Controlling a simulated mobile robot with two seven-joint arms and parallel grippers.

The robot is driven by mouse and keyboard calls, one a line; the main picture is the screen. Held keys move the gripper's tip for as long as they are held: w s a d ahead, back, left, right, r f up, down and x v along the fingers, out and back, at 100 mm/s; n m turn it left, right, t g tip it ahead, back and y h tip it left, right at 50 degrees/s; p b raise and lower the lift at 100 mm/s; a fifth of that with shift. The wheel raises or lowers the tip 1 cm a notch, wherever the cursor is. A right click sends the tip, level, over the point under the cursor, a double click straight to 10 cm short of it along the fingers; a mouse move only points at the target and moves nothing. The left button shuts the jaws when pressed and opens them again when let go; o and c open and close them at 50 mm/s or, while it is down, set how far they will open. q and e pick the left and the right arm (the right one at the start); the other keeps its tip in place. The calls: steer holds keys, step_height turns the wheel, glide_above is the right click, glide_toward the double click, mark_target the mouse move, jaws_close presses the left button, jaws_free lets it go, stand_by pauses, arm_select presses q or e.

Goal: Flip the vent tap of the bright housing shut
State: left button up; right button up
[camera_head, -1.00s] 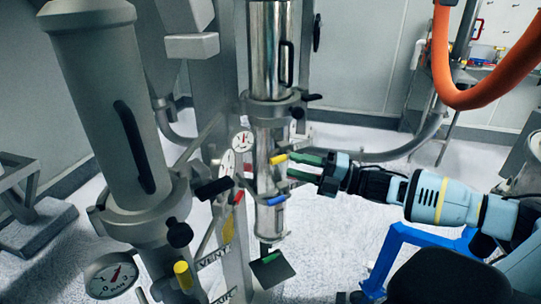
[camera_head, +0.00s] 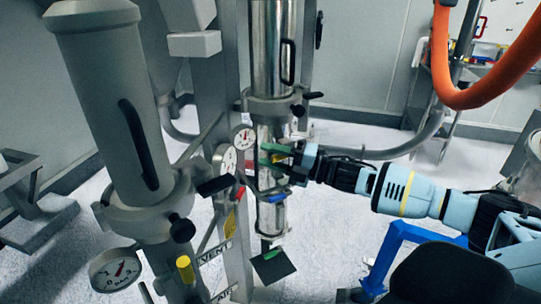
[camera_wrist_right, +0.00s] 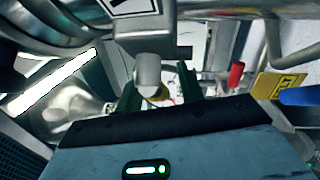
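The bright housing (camera_head: 272,50) is a shiny upright metal cylinder right of the dull grey one. The tap with a yellow handle (camera_head: 280,158) sits on its lower pipe; I take this as the vent tap. My right gripper (camera_head: 270,155) is at this tap, reaching in from the right, its green fingers open on either side of the handle. The handle is mostly hidden, and contact cannot be told. My left gripper is not in view.
A blue lever (camera_head: 278,198) is just below the yellow tap, and a red lever (camera_head: 239,193) is to its left. The dull housing (camera_head: 105,100) and its yellow tap (camera_head: 185,268) stand at left. An orange hose (camera_head: 450,85) hangs at upper right.

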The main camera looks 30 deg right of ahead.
steer(key=shift+w+a, duration=0.1)
steer(key=shift+w, duration=0.05)
jaws_close()
